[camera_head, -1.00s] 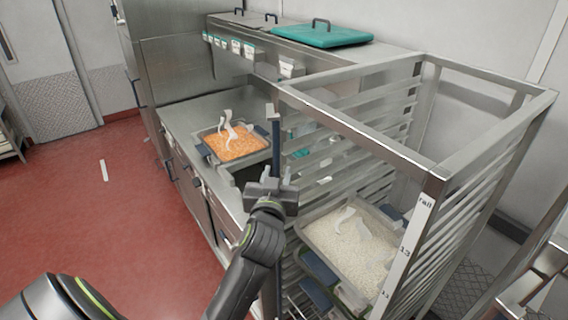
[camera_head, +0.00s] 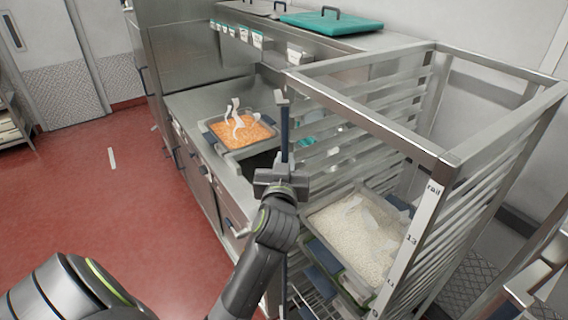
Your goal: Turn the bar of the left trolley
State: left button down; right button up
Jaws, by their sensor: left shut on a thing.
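The left trolley (camera_head: 446,172) is a tall metal rack with rails on its sides, at the right of the head view. Its bar (camera_head: 285,132) is upright, thin and dark blue, at the rack's near left side. My left gripper (camera_head: 281,178) is shut on the bar below its top. My gripper and forearm hide part of the bar. My right gripper is not in view.
A tray of white grains (camera_head: 352,240) with scoops sits in the rack. A tray of orange pieces (camera_head: 238,133) stands on the steel counter (camera_head: 196,100) behind. A teal lid (camera_head: 331,25) lies on the higher ledge. Red floor (camera_head: 100,215) is clear at left.

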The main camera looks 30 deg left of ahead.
pick_arm(q)
jog(key=n+g+y+b, duration=0.2)
jog(key=w+n+g+y+b, duration=0.1)
jog(key=g+y+b, duration=0.1)
jog(key=w+d+n+g+y+b, duration=0.1)
jog(key=n+g+y+b, duration=0.1)
jog(key=shift+w+n+b, duration=0.15)
jog(key=shift+n+b, duration=0.15)
jog(key=shift+b, duration=0.1)
dwell(0.3)
jog(key=c, duration=1.5)
grip_release()
jog(key=shift+w, duration=0.1)
